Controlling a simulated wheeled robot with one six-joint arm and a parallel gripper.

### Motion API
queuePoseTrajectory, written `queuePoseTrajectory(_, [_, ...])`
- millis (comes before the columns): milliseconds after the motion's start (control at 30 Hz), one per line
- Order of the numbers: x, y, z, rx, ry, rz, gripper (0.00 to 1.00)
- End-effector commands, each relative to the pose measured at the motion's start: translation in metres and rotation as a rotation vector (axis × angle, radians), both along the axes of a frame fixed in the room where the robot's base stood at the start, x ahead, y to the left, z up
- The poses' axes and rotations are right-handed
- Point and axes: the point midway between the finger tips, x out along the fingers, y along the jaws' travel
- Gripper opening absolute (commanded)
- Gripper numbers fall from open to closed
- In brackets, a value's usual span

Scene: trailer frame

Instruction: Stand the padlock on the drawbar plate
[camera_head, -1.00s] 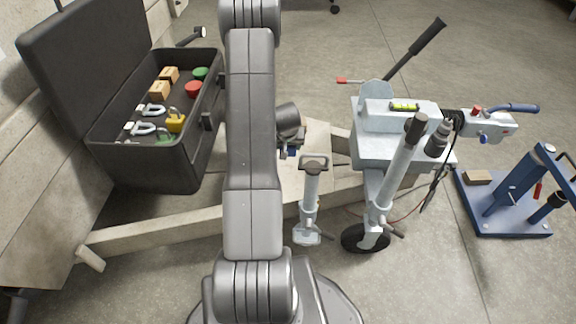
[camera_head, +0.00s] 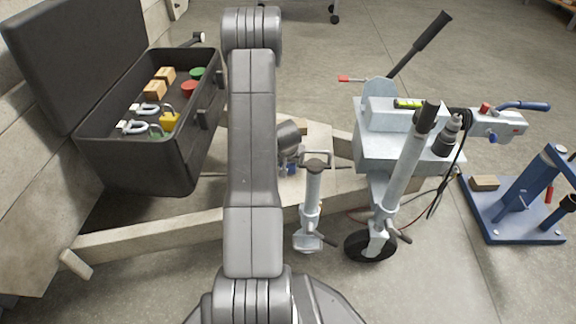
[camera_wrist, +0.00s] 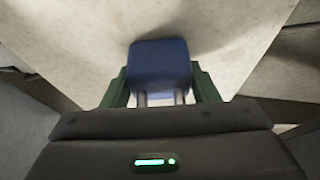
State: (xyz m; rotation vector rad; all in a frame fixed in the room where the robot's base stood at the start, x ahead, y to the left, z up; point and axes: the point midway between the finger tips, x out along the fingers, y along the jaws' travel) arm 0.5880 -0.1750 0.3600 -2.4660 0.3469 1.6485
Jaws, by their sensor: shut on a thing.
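A blue padlock (camera_wrist: 160,65) is held between the green fingers of my gripper (camera_wrist: 160,92) in the wrist view, with its two silver shackle legs toward the gripper. My gripper is shut on it. A small part of the padlock (camera_head: 291,169) shows in the head view beside my arm, which hides most of the gripper. The pale drawbar plate (camera_head: 322,138) lies below, between the frame beams. It also fills much of the wrist view (camera_wrist: 225,25) beyond the padlock. I cannot tell whether the padlock touches the plate.
An open black toolbox (camera_head: 140,165) at the left holds a yellow padlock (camera_head: 170,121), other locks, boxes and coloured round items. A jack stand (camera_head: 312,195) stands close right of my gripper. The grey coupling assembly (camera_head: 385,150) and jockey wheel (camera_head: 370,246) stand further right.

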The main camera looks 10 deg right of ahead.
Motion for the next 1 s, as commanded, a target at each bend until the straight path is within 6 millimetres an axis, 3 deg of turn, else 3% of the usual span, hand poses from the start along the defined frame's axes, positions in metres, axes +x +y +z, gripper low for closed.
queuePoseTrajectory(300, [0.001, 0.0, -0.003, -0.001, -0.002, 0.0, 0.18])
queuePoseTrajectory(333, [0.0, 0.0, -0.002, 0.0, 0.0, 0.0, 0.6])
queuePoseTrajectory(400, [0.0, 0.0, -0.001, 0.0, 0.0, 0.0, 0.74])
queuePoseTrajectory(433, [0.0, 0.0, -0.001, 0.0, 0.0, 0.0, 0.76])
queuePoseTrajectory(800, [0.0, 0.0, 0.004, 0.0, 0.0, 0.0, 0.76])
queuePoseTrajectory(1000, [-0.012, 0.004, 0.041, -0.001, -0.002, 0.0, 0.76])
